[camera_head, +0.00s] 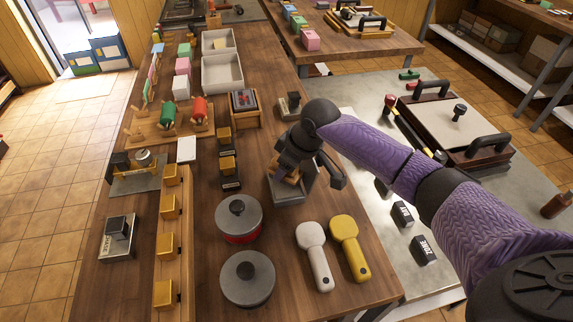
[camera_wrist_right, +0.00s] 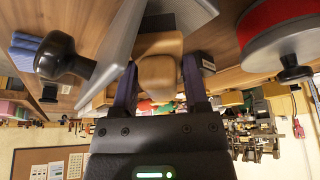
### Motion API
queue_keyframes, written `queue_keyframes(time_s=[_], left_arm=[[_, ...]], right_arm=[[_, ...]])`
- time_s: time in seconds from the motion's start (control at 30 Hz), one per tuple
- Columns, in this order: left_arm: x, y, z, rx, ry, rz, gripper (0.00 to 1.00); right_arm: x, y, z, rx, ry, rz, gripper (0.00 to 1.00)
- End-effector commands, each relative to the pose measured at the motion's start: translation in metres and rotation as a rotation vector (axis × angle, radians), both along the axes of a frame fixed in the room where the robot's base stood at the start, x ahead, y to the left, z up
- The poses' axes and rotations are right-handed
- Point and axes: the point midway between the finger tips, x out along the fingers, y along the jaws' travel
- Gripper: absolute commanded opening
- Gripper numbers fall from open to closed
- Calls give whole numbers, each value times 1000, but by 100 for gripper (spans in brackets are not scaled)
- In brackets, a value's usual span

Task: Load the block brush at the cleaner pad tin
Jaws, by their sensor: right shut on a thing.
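My right gripper (camera_head: 296,168) reaches in from the right and is low over the table, mostly covered by its own dark wrist. It is shut on a tan wooden block, which I take for the block brush; it shows between the fingers in the right wrist view (camera_wrist_right: 158,76). A grey box-like tin (camera_head: 290,194) is directly below the gripper, and it may be the cleaner pad tin. I cannot tell whether the brush touches it. Two round grey-lidded tins stand front left of the gripper, one red-sided (camera_head: 239,216) and one grey (camera_head: 247,278). My left gripper is not in view.
A white paddle (camera_head: 314,258) and a yellow paddle (camera_head: 349,248) lie at the table's front right. A wooden rail (camera_head: 170,235) with several yellow blocks runs on the left. A press (camera_head: 455,120) stands on the side table. Bare wood surrounds the round tins.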

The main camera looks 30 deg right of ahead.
Motion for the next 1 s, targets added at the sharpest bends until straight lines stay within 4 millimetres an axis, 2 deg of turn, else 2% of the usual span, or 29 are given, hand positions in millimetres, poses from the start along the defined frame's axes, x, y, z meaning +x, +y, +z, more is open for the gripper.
queue_keyframes(time_s=[1.0], left_arm=[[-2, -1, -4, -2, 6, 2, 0]], right_arm=[[0, 0, -9, 0, 0, 0, 11]])
